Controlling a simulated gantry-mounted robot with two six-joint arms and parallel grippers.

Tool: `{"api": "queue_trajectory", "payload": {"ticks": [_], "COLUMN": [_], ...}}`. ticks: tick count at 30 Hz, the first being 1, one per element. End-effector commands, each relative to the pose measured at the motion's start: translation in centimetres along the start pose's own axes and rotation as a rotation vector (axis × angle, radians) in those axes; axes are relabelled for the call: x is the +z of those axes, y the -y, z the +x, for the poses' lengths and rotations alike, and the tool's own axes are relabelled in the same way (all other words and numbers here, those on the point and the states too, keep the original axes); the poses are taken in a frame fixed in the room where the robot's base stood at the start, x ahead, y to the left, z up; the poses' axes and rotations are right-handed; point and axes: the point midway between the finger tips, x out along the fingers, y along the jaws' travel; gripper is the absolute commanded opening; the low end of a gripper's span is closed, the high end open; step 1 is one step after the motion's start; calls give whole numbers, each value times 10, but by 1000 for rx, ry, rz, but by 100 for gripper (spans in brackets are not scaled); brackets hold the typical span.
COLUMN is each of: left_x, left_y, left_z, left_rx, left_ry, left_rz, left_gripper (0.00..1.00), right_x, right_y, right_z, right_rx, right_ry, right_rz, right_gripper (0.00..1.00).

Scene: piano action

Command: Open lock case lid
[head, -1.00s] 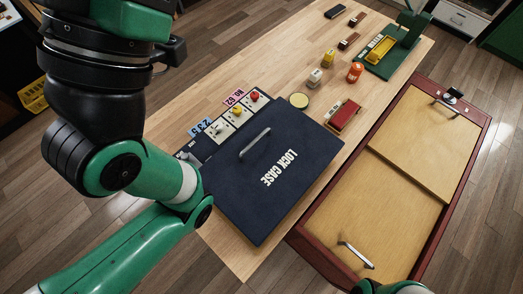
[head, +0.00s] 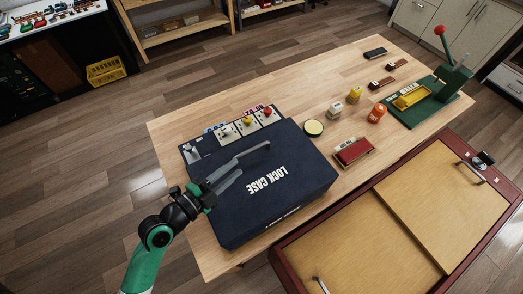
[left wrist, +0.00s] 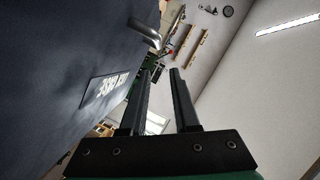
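The dark blue lock case (head: 285,205) lies on the wooden table with its lid flat and closed. White "LOCK CASE" lettering and a grey bar handle (head: 258,148) are on the lid. My left gripper (head: 238,172) is over the lid's left part, close to the handle. In the left wrist view its two fingers (left wrist: 162,75) are apart with nothing between them. The handle (left wrist: 146,34) shows there beyond and left of the fingertips, and the lid (left wrist: 60,70) fills the left side. My right gripper is not in view.
Small panels with coloured knobs (head: 247,122) stand along the case's back edge. A round tin (head: 314,128), a red block (head: 353,150), small bottles (head: 376,113) and a green lever press (head: 440,92) stand to the right. A red-framed wooden case (head: 440,215) lies at the front right.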

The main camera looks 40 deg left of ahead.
Motion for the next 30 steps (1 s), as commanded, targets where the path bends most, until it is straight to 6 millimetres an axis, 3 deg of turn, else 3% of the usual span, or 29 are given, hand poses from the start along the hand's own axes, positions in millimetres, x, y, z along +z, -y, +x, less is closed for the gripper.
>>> {"api": "queue_trajectory", "payload": {"ticks": [3, 8, 11, 22, 30], "left_x": [15, 14, 14, 17, 18], "left_y": [-7, -5, -5, -6, -6], "left_z": [-9, -4, 8, 87, 109], "left_rx": [11, 8, 9, 8, 7], "left_ry": [44, 42, 40, 39, 41], "left_rz": [-19, -17, -16, -15, -16], "left_gripper": [30, 30, 30, 30, 30], "right_x": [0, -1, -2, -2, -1], "right_y": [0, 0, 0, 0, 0], "right_z": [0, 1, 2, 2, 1], "right_rx": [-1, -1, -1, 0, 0], "right_ry": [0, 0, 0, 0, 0], "right_rz": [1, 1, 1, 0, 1], "right_gripper": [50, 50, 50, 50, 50]}}
